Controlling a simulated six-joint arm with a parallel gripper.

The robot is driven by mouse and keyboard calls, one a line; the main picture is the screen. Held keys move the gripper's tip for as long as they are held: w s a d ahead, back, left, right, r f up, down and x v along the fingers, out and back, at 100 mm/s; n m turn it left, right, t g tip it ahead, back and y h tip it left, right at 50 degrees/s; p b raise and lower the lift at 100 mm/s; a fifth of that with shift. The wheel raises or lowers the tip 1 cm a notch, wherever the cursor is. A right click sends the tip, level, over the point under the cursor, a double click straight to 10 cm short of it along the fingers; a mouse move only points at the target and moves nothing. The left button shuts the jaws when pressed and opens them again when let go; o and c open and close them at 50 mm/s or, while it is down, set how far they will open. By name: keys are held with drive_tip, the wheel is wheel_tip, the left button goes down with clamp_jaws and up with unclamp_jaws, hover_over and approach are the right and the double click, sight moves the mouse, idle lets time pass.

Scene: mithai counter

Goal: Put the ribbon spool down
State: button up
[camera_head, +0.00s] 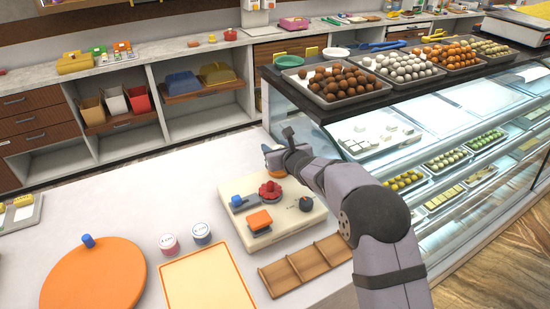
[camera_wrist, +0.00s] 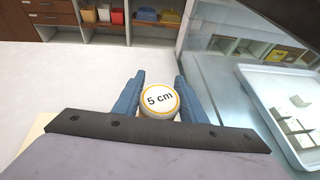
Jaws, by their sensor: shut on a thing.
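The ribbon spool (camera_wrist: 159,101) is a round white spool with a yellow-orange rim, marked "5 cm", its labelled face turned to the wrist camera. My gripper (camera_wrist: 160,78) is shut on it, with one blue finger on each side. In the head view my gripper (camera_head: 272,158) is at the far edge of the white counter, beside the glass display case. The spool is mostly hidden there by my gripper. Whether its underside touches the counter cannot be told. A pink-banded spool (camera_head: 169,245) and a blue-banded spool (camera_head: 201,233) stand upright on the counter at the front.
A cream board (camera_head: 285,232) with a red rosette, an orange block and knobs lies nearer than my gripper. A wooden divided tray (camera_head: 305,265), an orange-edged cream tray (camera_head: 205,285) and an orange disc (camera_head: 90,275) lie in front. The counter (camera_head: 130,205) left of the board is clear.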

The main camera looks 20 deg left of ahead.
drive_tip(key=shift+f+p, duration=0.45)
drive_tip(key=shift+f, duration=1.45)
drive_tip(key=o, duration=1.1)
drive_tip(key=shift+c, duration=0.2)
drive_tip(key=shift+s+d+r, duration=0.1)
drive_tip(key=shift+b+v, duration=2.35)
drive_tip(key=shift+v, duration=3.5)
drive_tip(key=shift+s, duration=0.1)
